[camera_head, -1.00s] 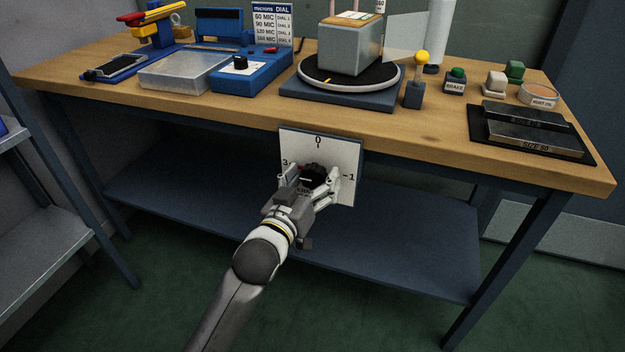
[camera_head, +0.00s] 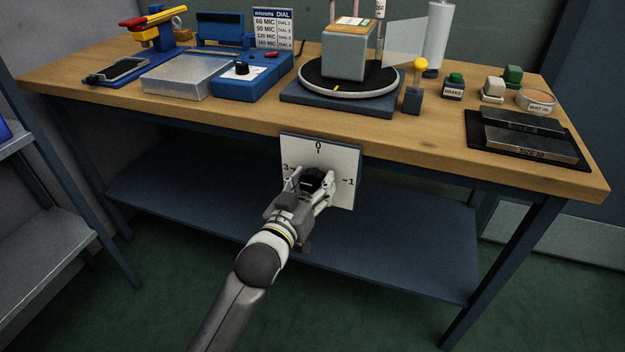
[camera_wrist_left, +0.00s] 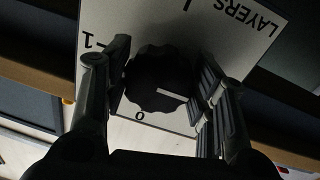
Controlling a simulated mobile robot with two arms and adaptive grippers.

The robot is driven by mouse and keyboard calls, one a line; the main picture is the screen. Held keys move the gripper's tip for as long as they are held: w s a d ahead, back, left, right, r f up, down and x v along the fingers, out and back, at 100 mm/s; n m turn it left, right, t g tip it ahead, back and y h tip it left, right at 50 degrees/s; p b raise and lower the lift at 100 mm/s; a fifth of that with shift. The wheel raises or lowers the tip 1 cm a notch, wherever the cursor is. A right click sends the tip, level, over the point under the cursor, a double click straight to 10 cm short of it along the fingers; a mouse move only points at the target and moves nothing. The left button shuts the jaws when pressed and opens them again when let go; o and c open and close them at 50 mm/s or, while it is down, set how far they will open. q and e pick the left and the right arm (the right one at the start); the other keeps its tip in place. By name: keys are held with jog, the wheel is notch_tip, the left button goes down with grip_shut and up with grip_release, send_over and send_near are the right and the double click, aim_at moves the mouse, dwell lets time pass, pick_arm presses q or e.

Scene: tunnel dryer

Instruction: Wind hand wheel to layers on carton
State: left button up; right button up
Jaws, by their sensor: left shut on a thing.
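The hand wheel (camera_head: 313,178) is a black knob on a white dial plate (camera_head: 343,160) at the table's front edge. The plate shows 0 at the top, 3 on the left and 1 on the right. My left gripper (camera_head: 312,184) is shut around the wheel and hides part of it. In the left wrist view the scalloped wheel (camera_wrist_left: 150,78) sits between the fingers; its white pointer line points towards the right finger, away from the 1. "LAYERS" is printed on the plate there.
A lower shelf (camera_head: 400,235) lies under the table; grey shelving is at left.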

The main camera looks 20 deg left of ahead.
pick_arm(q)
jog(key=o, duration=1)
jog(key=shift+o, duration=0.2)
jog(key=shift+s, duration=0.1)
jog(key=s+a, duration=0.1)
jog(key=s, duration=1)
jog(key=shift+s+a, duration=0.2)
jog(key=shift+s, duration=0.15)
